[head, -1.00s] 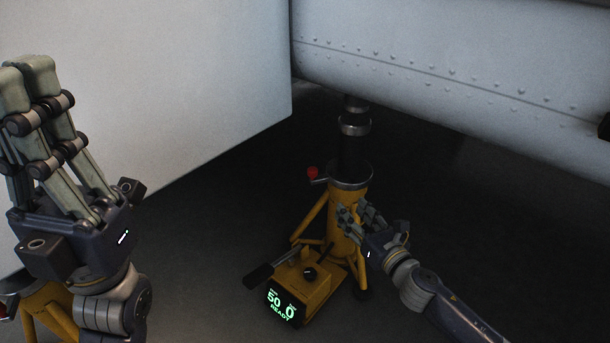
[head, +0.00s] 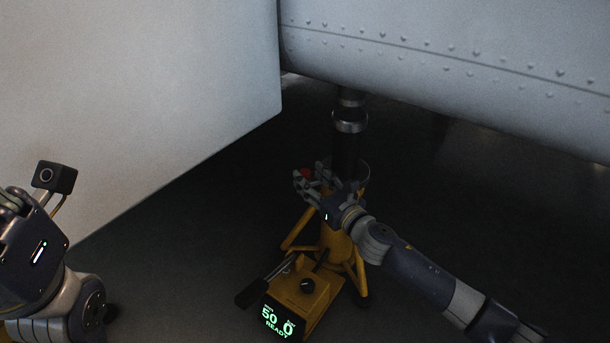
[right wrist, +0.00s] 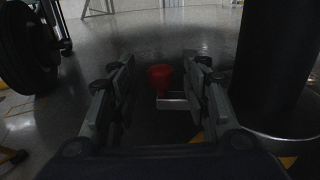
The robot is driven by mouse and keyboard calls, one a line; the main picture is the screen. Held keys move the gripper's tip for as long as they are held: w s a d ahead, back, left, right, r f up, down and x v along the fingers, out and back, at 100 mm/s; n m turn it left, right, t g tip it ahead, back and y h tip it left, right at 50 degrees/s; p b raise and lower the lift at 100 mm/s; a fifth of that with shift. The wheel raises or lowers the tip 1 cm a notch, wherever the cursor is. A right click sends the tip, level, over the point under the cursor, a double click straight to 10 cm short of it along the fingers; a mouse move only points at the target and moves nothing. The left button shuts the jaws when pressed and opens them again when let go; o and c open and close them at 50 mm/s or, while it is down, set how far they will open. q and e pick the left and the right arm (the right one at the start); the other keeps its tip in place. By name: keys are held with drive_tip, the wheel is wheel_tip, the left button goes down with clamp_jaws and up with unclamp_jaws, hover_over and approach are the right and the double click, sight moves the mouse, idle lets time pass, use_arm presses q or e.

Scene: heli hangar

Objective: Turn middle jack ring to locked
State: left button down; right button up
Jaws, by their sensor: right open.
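The jack (head: 334,238) is a yellow tripod with a black column under the grey fuselage. A silver ring (head: 363,166) sits around its top and a red knob (head: 306,173) sticks out on the left. My right gripper (head: 305,183) is at the knob, its arm crossing in front of the jack's body. In the right wrist view the red knob (right wrist: 160,76) on its metal bracket (right wrist: 172,102) lies between the open fingers, with a gap on each side. My left gripper (head: 12,208) is at the left edge, fingers mostly cut off.
A yellow pump box (head: 308,290) with a black lever (head: 258,288) and a green display reading "50 0 READY" stands at the jack's foot. The fuselage (head: 440,50) hangs overhead. In the right wrist view the black column (right wrist: 275,65) is close on the right.

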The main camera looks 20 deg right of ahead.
sight(308, 175)
drive_tip(key=shift+b+x, duration=0.45)
drive_tip(key=shift+x, duration=1.2)
clamp_jaws()
